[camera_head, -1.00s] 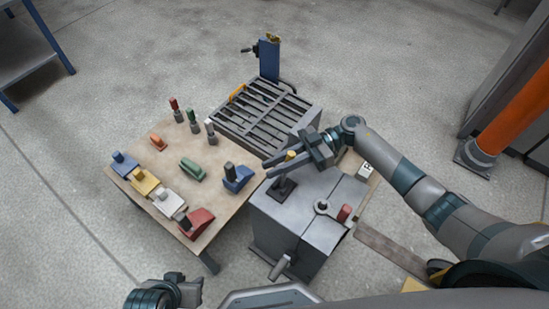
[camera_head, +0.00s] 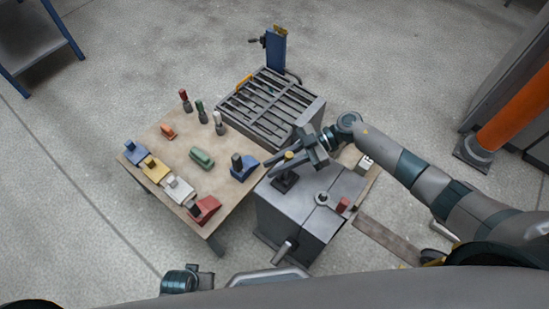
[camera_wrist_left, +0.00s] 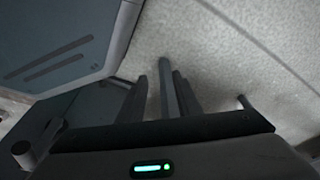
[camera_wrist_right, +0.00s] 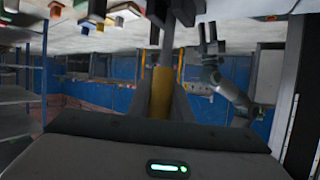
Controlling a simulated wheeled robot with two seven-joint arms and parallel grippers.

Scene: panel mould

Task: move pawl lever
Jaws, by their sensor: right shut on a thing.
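The pawl lever (camera_head: 289,156) shows as a yellow-topped lever rising from a dark slotted base (camera_head: 284,184) on the grey cabinet top. My right gripper (camera_head: 287,163) reaches it from the right and is shut on it. In the right wrist view the yellow handle (camera_wrist_right: 161,98) stands between the two fingers. The fingers hide part of the lever in the head view. My left gripper (camera_head: 200,279) is low at the bottom of the head view, away from the lever. In the left wrist view its fingers (camera_wrist_left: 164,95) stand apart, with a grey bar showing between them.
The grey cabinet (camera_head: 285,210) also bears a round knob (camera_head: 322,198) and a red handle (camera_head: 342,205); a side handle (camera_head: 283,252) sticks out in front. The wooden table (camera_head: 215,185) holds several coloured clamps. A slatted mould (camera_head: 270,105) stands behind.

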